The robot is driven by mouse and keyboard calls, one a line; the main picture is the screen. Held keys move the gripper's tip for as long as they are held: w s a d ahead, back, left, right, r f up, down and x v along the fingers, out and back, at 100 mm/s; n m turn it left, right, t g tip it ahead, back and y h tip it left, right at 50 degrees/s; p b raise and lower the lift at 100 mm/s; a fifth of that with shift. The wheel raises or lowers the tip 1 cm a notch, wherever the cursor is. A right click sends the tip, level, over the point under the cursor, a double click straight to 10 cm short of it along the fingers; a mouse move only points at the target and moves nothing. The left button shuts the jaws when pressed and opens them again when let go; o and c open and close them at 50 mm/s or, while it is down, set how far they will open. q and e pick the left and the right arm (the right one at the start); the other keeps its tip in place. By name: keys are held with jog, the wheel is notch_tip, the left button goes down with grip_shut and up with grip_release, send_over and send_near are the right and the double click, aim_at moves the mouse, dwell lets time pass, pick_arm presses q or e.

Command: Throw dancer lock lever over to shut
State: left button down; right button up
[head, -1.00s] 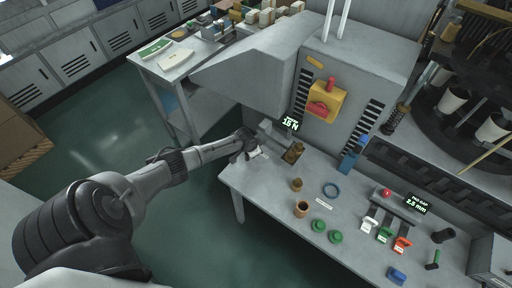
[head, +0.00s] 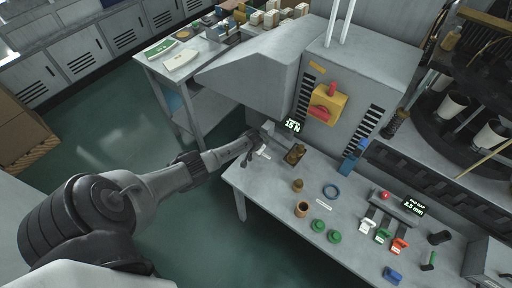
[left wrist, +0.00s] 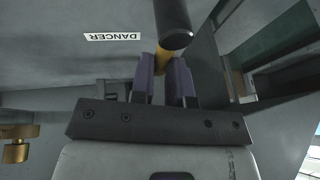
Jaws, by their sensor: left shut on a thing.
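In the left wrist view, the dancer lock lever (left wrist: 173,24) has a black knob on a brass-coloured shaft. My left gripper (left wrist: 163,80) is shut on the shaft, with one dark finger on each side just below the knob. In the head view, my left gripper (head: 254,138) is at the left end of the bench, beside the grey machine housing. The lever is too small and too covered there to tell its angle. My right gripper is not in view.
A lit force display (head: 292,126) is close to my gripper. A brass knob (left wrist: 18,148) shows at the wrist view's left edge.

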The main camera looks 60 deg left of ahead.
pick_arm(q)
jog(key=c, duration=1.1)
grip_release()
jog(key=shift+r, duration=0.25)
jog(key=p+v, duration=0.5)
jog(key=v, duration=0.8)
jog(key=shift+r+p, duration=0.2)
jog(key=shift+p, duration=0.1)
jog(key=shift+d, duration=0.1)
